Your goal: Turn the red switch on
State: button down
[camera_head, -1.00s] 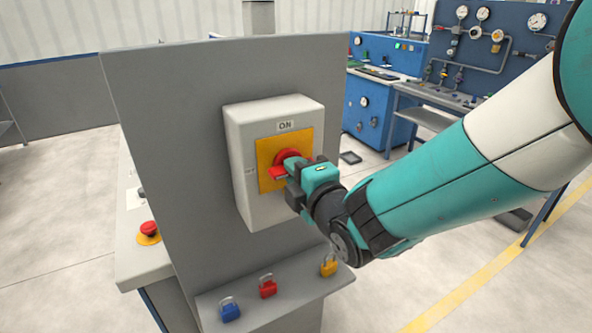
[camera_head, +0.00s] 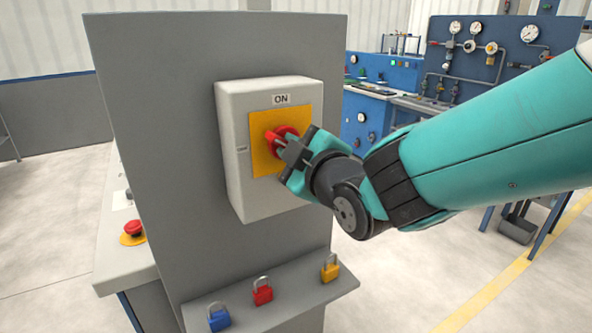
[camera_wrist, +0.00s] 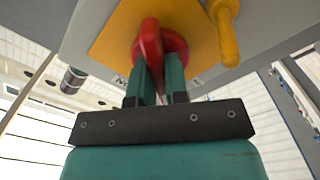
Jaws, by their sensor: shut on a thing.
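The red switch handle (camera_head: 269,145) sits on a yellow plate (camera_head: 260,120) on the front of a light grey box (camera_head: 236,190). An ON label (camera_head: 281,99) is above the plate, and a small label (camera_head: 242,149) is at its left. My gripper (camera_head: 296,157) comes in from the right and is shut on the handle, covering part of it. In the wrist view the red handle (camera_wrist: 151,40) stands between my teal fingers (camera_wrist: 157,82). The handle looks steeply tilted in the head view; its exact angle is partly hidden.
A shelf (camera_head: 300,303) below holds a blue padlock (camera_head: 219,319), a red padlock (camera_head: 262,294) and a yellow padlock (camera_head: 330,271). A red button (camera_head: 132,228) is at the left. Blue benches (camera_head: 365,118) stand behind; floor is open at right.

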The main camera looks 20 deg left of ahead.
jog(key=m+b, duration=0.6)
jog(key=b, duration=0.1)
jog(key=shift+f, duration=0.25)
jog(key=shift+r+m+b, duration=0.2)
jog(key=shift+m+b, duration=1.65)
jog(key=shift+m, duration=0.55)
jog(key=c, duration=1.1)
grip_release()
jog(key=b+v, duration=0.3)
jog(key=v, duration=1.4)
jog(key=shift+s+d, duration=0.15)
jog(key=shift+d, duration=0.05)
